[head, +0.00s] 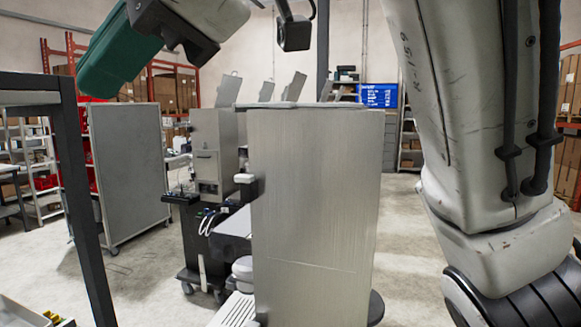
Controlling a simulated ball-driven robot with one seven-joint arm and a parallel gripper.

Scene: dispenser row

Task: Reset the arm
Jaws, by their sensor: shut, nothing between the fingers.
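My arm shows as a large scuffed white link with black cables along the right side. A white and dark part with a green block (118,52) on it hangs in from the top left; I cannot tell for sure what it belongs to. No gripper fingers show in this view, so the tip of my arm is out of sight.
A tall grey metal cabinet (312,200) stands close in front, hiding much behind it. A grey panel on wheels (130,165) and a dark frame post (85,200) stand left. A dark device (293,33) hangs at the top. Floor is open right of the cabinet.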

